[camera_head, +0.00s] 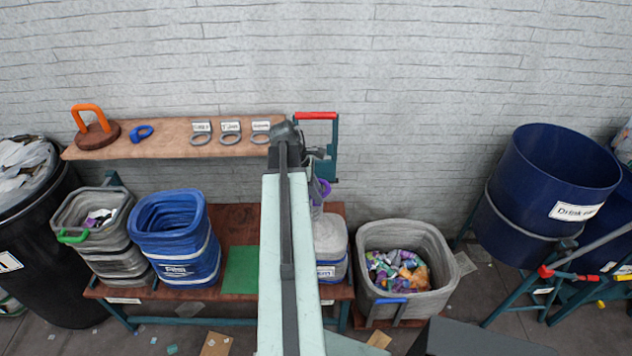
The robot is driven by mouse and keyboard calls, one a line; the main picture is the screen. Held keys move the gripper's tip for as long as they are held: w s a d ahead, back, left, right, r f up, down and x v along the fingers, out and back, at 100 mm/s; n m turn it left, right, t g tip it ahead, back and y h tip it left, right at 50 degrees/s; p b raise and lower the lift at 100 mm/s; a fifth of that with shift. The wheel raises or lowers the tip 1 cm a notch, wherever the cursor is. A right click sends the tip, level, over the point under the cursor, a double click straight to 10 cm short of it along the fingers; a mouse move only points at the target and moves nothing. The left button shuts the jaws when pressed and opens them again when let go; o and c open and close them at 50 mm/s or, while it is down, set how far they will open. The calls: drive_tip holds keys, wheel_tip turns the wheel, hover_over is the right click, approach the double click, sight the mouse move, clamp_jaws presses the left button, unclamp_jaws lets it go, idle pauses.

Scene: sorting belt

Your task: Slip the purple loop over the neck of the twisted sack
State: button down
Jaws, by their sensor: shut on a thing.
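The purple loop (323,188) shows as a small purple piece just right of my arm. My gripper (319,176) is shut on it, with the fingers mostly hidden behind my arm. The pale grey sack (330,236) stands upright right below, narrowing towards its top, in a holder with a blue and white lower part. The loop is at or just above the sack's neck. My arm hides the left side of both, so I cannot tell whether the loop is around the neck.
A wooden shelf (170,142) holds several grey rings, a blue ring (142,132) and an orange-handled tool (92,125). Blue bin (172,222) and grey bin (75,210) stand left on the bench (238,212). A grey basket (437,262) of wrappers stands right. A red-topped frame (334,140) rises beside my wrist.

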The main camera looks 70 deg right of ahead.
drive_tip(key=shift+n, duration=0.3)
wheel_tip(320, 180, up, 4)
drive_tip(key=p, duration=0.3)
drive_tip(key=shift+s+r, duration=0.1)
drive_tip(key=shift+r, duration=0.1)
wheel_tip(320, 180, down, 19)
drive_tip(key=b, duration=1.8)
drive_tip(key=shift+r, duration=0.2)
drive_tip(key=c, duration=1.1)
unclamp_jaws()
drive_tip(key=shift+r, duration=0.1)
